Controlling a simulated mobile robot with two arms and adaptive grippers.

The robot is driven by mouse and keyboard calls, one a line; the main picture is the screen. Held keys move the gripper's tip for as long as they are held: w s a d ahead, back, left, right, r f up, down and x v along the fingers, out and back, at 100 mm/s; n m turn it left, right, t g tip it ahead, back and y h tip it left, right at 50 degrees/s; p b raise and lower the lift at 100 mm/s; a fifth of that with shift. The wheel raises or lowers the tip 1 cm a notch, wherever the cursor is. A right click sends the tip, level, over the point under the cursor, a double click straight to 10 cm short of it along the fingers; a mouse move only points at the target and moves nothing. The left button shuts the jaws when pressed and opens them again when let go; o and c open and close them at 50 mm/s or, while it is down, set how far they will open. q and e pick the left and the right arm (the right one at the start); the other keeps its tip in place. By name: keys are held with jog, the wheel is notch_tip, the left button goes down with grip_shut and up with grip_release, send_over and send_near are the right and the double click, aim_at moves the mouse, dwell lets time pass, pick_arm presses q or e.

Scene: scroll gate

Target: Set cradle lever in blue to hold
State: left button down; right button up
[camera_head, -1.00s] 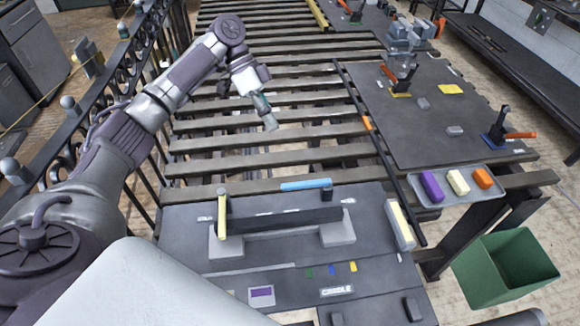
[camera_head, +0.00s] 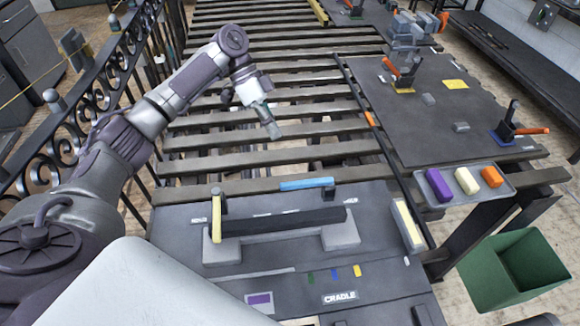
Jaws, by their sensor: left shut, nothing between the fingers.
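The cradle (camera_head: 285,222) is a dark bar on two grey blocks on a dark plate, with a "CRADLE" label (camera_head: 339,297) in front. The blue lever (camera_head: 304,184) lies sideways behind the bar, its handle pointing left from a dark pivot post near its right end. A yellow lever (camera_head: 216,218) at the bar's left end points toward the front. Small white labels by the levers are too small to read. My left gripper (camera_head: 273,132) is shut and empty, above the slats behind the blue lever and apart from it. My right gripper is out of view.
A tray (camera_head: 446,206) with purple, cream and orange blocks stands right of the cradle. A green bin (camera_head: 510,270) is at the lower right. A dark board (camera_head: 430,125) holds orange-handled clamps. An ornate railing (camera_head: 85,120) runs along the left.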

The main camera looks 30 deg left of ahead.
aim_at(307, 184)
pick_arm(q)
jog(key=s+d+f+p, duration=0.1)
jog(key=d+f, duration=0.1)
jog(key=s+d+f+p, duration=0.1)
jog(key=s+d+f, duration=0.1)
jog(key=s+d+f+p, duration=0.1)
jog(key=d+f+p, duration=0.1)
jog(key=d, duration=0.1)
jog(key=shift+s, duration=0.3)
jog(key=shift+f, duration=0.1)
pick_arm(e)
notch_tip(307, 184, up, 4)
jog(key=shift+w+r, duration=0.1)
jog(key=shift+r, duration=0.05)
pick_arm(q)
jog(key=shift+d, duration=0.15)
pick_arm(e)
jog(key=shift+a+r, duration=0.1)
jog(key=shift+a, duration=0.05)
